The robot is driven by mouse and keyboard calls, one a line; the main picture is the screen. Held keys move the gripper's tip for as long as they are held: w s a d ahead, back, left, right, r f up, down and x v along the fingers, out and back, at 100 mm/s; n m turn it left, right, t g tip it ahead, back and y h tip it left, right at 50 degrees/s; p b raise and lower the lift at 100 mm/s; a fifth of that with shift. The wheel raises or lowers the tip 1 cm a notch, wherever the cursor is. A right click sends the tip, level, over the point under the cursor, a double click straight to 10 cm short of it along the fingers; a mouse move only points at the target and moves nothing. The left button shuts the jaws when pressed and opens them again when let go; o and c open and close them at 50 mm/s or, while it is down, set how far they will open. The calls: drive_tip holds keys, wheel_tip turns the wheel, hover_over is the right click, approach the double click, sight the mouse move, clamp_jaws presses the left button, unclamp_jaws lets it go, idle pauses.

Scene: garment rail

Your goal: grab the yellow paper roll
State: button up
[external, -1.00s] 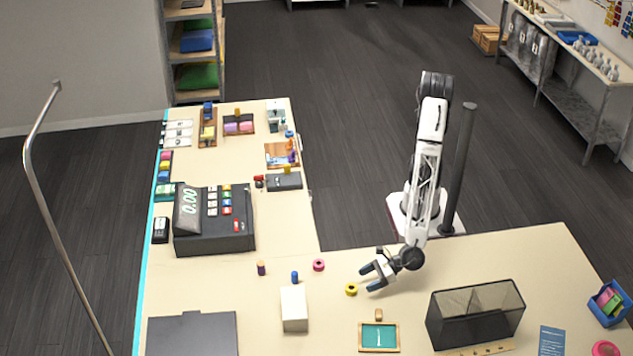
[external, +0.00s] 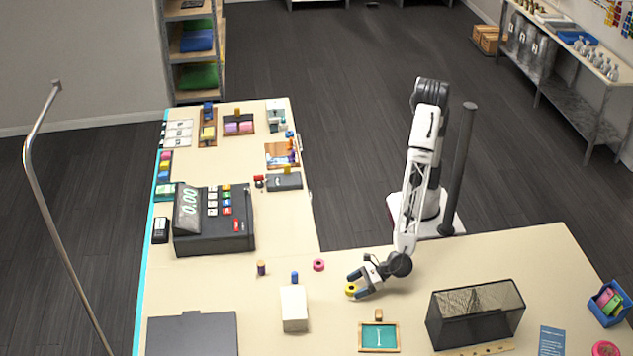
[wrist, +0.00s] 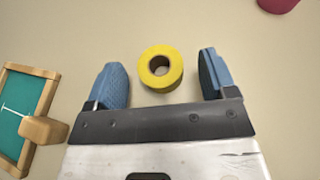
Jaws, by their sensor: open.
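The yellow paper roll (external: 350,290) stands on the beige counter with its round hole facing up. In the wrist view the yellow paper roll (wrist: 148,69) lies between my two blue fingertips, slightly nearer the left one and toward their far ends. My gripper (external: 358,284) is open and low over the counter, its fingers on either side of the roll. In the wrist view my gripper (wrist: 164,76) shows a gap between each finger and the roll. Nothing is held.
A pink roll (external: 318,265), a blue roll (external: 294,277) and a white box (external: 293,308) stand to the left. A small green board (external: 379,337) in a wooden frame lies in front. A dark mesh bin (external: 474,312) stands to the right.

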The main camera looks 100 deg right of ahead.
sight(353, 287)
drive_tip(key=shift+w+f, duration=0.2)
drive_tip(key=shift+w, duration=0.25)
drive_tip(key=c, duration=1)
drive_tip(key=shift+r, duration=5.05)
drive_tip(key=shift+w, duration=0.1)
